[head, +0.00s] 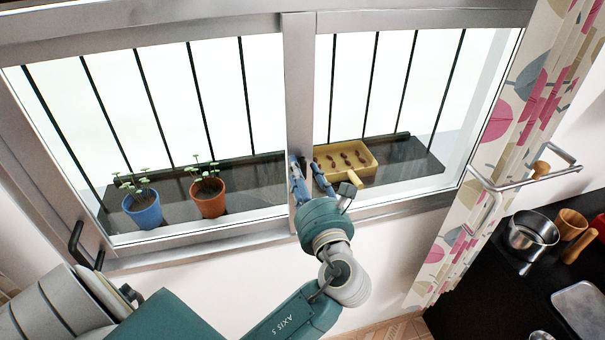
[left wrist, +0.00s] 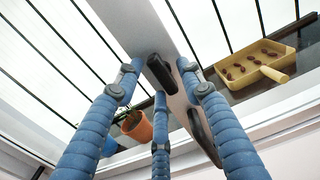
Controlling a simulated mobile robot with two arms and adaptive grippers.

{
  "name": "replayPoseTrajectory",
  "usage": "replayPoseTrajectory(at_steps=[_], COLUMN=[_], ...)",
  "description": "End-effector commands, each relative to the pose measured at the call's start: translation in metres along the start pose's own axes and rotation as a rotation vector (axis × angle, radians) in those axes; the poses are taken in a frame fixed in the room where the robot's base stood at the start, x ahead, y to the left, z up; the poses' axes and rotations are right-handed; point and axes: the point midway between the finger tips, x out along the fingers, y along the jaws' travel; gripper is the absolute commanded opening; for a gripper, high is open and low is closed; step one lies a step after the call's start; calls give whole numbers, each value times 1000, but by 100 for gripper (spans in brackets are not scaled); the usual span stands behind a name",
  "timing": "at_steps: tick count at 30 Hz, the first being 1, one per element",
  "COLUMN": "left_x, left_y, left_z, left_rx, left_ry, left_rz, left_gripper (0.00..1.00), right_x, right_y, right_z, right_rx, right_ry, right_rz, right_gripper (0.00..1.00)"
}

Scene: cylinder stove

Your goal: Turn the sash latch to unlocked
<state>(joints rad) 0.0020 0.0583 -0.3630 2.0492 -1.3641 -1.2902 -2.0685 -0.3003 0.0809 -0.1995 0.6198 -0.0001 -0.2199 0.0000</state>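The sash latch (left wrist: 160,72) is a short black lever on the silver middle upright of the window, in the left wrist view. In the head view I cannot make it out behind my left gripper. My left gripper (head: 304,168) is at the lower part of the middle upright (head: 299,90). Its blue fingers are spread, with the latch between their tips in the left wrist view; I cannot tell whether any finger touches it. A second dark handle (left wrist: 203,135) shows lower, partly behind the right finger. My right gripper is in neither view.
Outside the glass stand a blue plant pot (head: 143,210), an orange plant pot (head: 208,198) and a yellow tray (head: 345,160). A black handle (head: 76,243) is on the left frame. A patterned curtain (head: 510,130), rail and dark counter with a metal pot (head: 531,233) are at right.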

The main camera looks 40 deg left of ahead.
Motion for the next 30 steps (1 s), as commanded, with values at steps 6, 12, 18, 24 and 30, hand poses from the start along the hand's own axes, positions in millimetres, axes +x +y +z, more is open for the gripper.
replayPoseTrajectory(at_steps=[6, 12, 18, 24, 30], left_x=[0, -13, -54, -94, -116], left_y=[0, -1, -1, 0, 0], left_z=[1, 0, -1, -1, -1], left_rx=[-2, -2, -2, -1, -1], left_ry=[-2, 1, 4, 3, 1], left_rz=[0, -2, -4, -2, 0], left_gripper=[40, 40, 40, 40, 40], right_x=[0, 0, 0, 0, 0], right_y=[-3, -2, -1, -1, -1], right_z=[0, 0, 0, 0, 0], right_rx=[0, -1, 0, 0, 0], right_ry=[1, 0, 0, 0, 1], right_rz=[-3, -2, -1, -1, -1], right_gripper=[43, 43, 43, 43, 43])
